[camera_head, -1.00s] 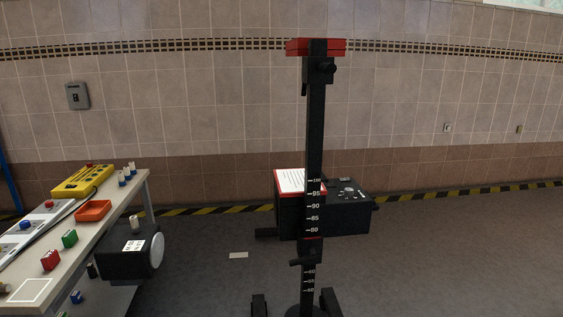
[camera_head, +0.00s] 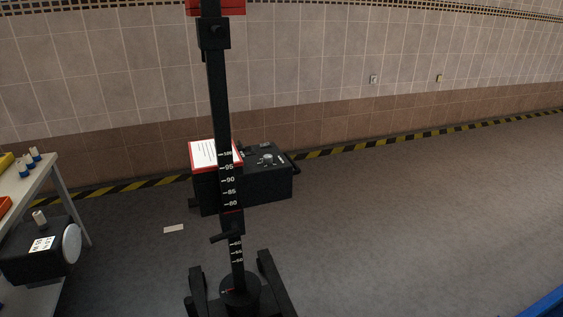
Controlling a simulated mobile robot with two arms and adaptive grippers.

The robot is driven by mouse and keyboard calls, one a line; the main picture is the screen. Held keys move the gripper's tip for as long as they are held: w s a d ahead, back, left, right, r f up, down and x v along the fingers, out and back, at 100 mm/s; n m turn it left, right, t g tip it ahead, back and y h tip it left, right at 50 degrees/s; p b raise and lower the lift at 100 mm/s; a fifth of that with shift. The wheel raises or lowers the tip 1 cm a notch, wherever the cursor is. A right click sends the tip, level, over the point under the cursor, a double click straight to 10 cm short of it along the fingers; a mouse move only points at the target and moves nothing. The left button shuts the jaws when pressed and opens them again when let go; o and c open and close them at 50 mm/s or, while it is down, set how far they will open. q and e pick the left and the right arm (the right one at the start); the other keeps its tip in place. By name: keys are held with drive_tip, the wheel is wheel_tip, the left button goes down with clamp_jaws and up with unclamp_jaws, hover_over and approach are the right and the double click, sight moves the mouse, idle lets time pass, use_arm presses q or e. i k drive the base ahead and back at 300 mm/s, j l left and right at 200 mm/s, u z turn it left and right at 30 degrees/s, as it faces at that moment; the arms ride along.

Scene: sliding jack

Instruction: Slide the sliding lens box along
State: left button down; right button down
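The sliding lens box (camera_head: 266,185) is a black box with knobs and a white, red-edged sheet (camera_head: 203,152) on its top. It sits behind a tall black post (camera_head: 219,110) marked with a numbered height scale, which hides part of it. A small black handle (camera_head: 222,237) sticks out of the post below the box. The post stands on a black base with legs (camera_head: 240,292). Neither of my grippers is in view.
At left stands a workbench (camera_head: 40,180) with a black device (camera_head: 38,250) under it. A pale card (camera_head: 173,229) lies on the floor. Open grey floor (camera_head: 410,220) spreads to the right. A yellow-black stripe (camera_head: 340,150) runs along the wall. A blue edge (camera_head: 545,303) shows at lower right.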

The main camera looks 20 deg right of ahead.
sight(258, 182)
drive_tip(key=i+l+u, duration=0.1)
drive_tip(key=l, duration=0.4)
drive_tip(key=i+l+u, duration=0.1)
drive_tip(key=i+l, duration=0.15)
drive_tip(key=l, duration=0.25)
drive_tip(key=i+l+u, duration=0.1)
drive_tip(key=l, duration=0.45)
drive_tip(key=i+l+u, duration=0.1)
drive_tip(key=l, duration=0.45)
drive_tip(key=i+l+u, duration=0.1)
drive_tip(key=l, duration=0.45)
drive_tip(key=i+l+u, duration=0.1)
drive_tip(key=l, duration=0.45)
drive_tip(key=i, duration=0.1)
